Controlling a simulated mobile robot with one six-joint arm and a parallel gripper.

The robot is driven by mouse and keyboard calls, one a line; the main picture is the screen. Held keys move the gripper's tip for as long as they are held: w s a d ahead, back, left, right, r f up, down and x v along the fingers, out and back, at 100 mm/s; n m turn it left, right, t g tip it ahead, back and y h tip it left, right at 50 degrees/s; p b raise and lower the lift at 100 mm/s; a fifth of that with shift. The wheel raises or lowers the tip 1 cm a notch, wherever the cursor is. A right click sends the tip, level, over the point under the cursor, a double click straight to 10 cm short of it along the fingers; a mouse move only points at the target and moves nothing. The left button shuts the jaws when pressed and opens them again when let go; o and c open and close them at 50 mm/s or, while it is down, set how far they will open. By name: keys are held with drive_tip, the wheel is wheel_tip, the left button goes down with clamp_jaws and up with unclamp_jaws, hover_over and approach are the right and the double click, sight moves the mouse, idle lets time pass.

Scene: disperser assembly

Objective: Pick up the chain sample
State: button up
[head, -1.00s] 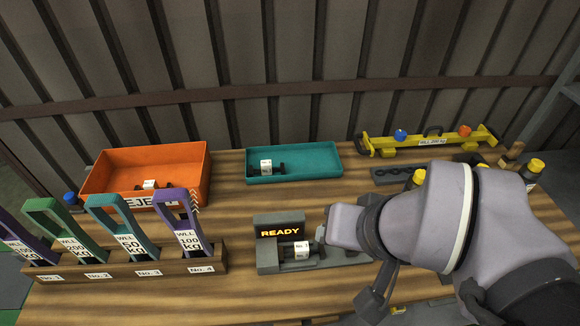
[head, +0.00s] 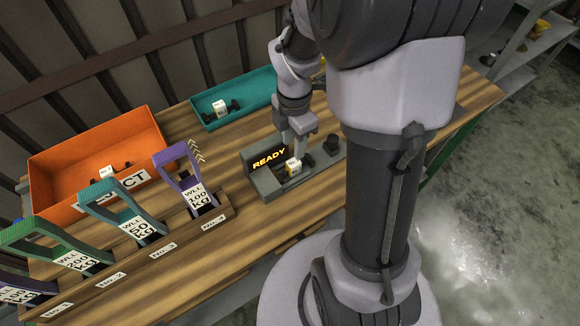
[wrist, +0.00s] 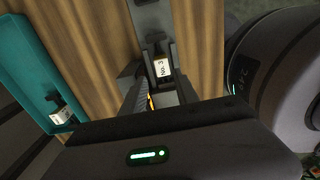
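The chain sample, a small dark piece with a white tag (head: 293,167), lies in the cradle of the grey test fixture (head: 262,184), beside its lit READY display. In the wrist view its tag reads No. 3 (wrist: 161,68). My gripper (head: 294,143) points down just above the fixture, over the sample, with its fingers apart and nothing visibly held. In the wrist view the gripper's body covers the lower part of the picture and hides part of the fixture. I cannot tell the exact gap between fingertips and sample.
A teal tray (head: 207,127) with another tagged sample stands behind the fixture. An orange reject bin (head: 45,187) holds another. A wooden rack (head: 215,224) with several coloured WLL-labelled handles stands at the front left. Bare wood lies between rack and fixture.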

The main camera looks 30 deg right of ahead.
sight(294, 162)
drive_tip(key=f+b, duration=0.2)
drive_tip(key=f, duration=0.2)
drive_tip(key=f+b, duration=0.2)
drive_tip(key=f, duration=0.2)
drive_tip(key=shift+s+f, duration=0.2)
drive_tip(key=shift+f, duration=0.05)
drive_tip(key=shift+r, duration=0.15)
drive_tip(key=shift+c, duration=0.8)
clamp_jaws()
